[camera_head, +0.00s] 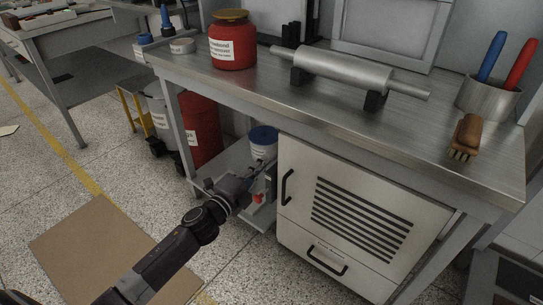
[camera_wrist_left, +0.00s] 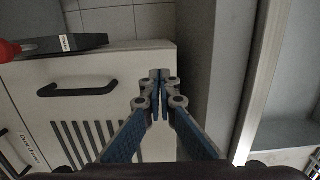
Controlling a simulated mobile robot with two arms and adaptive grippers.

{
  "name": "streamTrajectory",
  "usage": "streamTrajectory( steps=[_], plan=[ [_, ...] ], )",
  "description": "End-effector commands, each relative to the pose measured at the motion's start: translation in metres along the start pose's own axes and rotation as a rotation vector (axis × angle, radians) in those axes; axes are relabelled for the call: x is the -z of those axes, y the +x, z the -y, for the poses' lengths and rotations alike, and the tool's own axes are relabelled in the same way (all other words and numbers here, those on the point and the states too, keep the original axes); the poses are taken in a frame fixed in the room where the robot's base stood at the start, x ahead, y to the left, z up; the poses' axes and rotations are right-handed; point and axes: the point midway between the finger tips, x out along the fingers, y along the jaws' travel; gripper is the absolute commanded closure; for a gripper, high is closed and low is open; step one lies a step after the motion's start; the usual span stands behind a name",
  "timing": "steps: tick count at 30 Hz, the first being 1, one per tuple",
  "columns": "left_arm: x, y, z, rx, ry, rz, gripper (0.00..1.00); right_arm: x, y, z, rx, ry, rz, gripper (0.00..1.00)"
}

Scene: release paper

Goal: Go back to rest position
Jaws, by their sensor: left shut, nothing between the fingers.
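My left arm (camera_head: 165,262) comes in from the lower left and reaches toward the open lower shelf of the metal bench. My left gripper (camera_head: 262,187) is at that shelf, just left of the white cabinet (camera_head: 335,215). In the left wrist view its fingers (camera_wrist_left: 159,76) are shut together with nothing between them, in front of the cabinet's edge. The fingertips are small and partly unclear in the head view. My right gripper is not in view.
The metal bench (camera_head: 400,118) holds a red jar (camera_head: 233,45), a metal roller (camera_head: 345,70), a brush (camera_head: 465,136) and a cup (camera_head: 488,99) with blue and red handles. A white bucket (camera_head: 263,145) stands on the lower shelf. A brown sheet (camera_head: 95,245) lies on the open floor at left.

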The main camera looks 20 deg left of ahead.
Motion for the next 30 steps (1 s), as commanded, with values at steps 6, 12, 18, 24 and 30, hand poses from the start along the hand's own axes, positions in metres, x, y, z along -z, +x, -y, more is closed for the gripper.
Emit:
streamTrajectory(
  steps=[6, 12, 18, 24, 30],
  plan=[
    [-0.002, -0.035, -0.001, -0.002, 0.001, -0.002, 1.0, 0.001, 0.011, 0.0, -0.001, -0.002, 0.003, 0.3],
    [-0.004, -0.05, 0.0, 0.0, 0.002, -0.001, 1.0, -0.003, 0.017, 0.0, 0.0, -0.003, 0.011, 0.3],
    [-0.004, -0.053, -0.001, -0.004, -0.009, 0.006, 1.0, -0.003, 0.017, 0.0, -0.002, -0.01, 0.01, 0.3],
    [-0.011, -0.074, -0.035, -0.099, -0.246, 0.166, 1.0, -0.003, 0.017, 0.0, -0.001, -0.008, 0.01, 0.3],
    [-0.002, -0.144, -0.118, -0.344, -0.702, 0.487, 1.0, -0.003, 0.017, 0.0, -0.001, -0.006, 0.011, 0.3]
  ],
)
